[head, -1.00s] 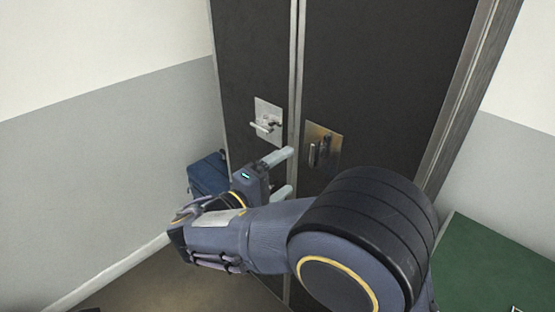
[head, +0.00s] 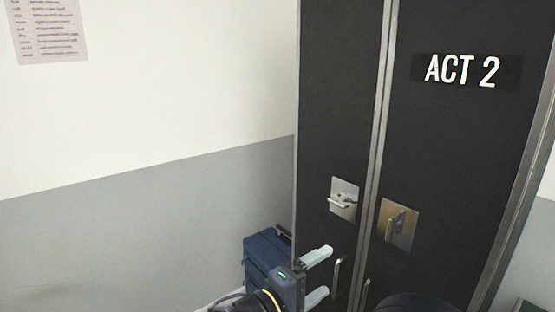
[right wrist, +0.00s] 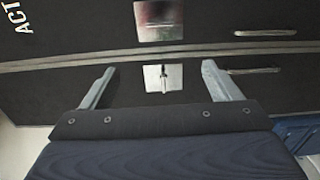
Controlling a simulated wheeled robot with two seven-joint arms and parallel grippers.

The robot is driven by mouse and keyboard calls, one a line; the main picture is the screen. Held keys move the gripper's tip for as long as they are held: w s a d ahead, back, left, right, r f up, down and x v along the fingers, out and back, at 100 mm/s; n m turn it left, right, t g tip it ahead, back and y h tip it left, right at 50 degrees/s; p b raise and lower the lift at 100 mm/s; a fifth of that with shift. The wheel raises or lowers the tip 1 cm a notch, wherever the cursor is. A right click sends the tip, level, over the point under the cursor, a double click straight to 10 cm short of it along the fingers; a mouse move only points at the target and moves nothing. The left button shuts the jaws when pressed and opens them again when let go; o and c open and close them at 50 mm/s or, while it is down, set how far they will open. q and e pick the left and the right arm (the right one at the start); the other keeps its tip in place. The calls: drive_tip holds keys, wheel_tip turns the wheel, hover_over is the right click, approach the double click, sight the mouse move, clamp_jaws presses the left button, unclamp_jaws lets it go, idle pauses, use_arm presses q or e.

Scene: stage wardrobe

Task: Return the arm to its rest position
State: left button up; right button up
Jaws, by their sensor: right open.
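My right gripper (head: 322,276) is at the bottom of the head view, low in front of the dark wardrobe (head: 330,100). Its two pale fingers are apart with nothing between them. In the right wrist view the open fingers (right wrist: 159,68) point toward the wardrobe front, and the silver latch plate (right wrist: 153,82) shows in the gap between them. In the head view the gripper is below the silver latch plate (head: 346,188) and the brass latch plate (head: 411,236). Most of my right arm is below the frame. My left gripper is in neither view.
Bar handles (head: 337,278) stick out from the doors close to the fingers. A blue case (head: 262,245) stands by the wall, behind the gripper. An ACT 2 sign (head: 462,70) is on the right door. A printed notice (head: 47,30) hangs on the bare left wall.

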drive_tip(key=s+d+f+m+g+y, duration=0.25)
drive_tip(key=s+d+f+g, duration=0.2)
drive_tip(key=d, duration=0.35)
drive_tip(key=s+d+f+m+g+y, duration=0.1)
drive_tip(key=s+d+f+g+y, duration=0.3)
drive_tip(key=d, duration=0.4)
use_arm(q)
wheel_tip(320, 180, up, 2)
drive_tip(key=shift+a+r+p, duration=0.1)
drive_tip(key=shift+p, duration=1)
use_arm(e)
drive_tip(key=s+a+m+t+y, duration=0.3)
drive_tip(key=s+m+y, duration=0.3)
drive_tip(key=s+y, duration=0.5)
drive_tip(key=s, duration=0.3)
drive_tip(key=shift+s+a+r, duration=0.2)
drive_tip(key=shift+s+r, duration=0.15)
drive_tip(key=shift+y, duration=0.25)
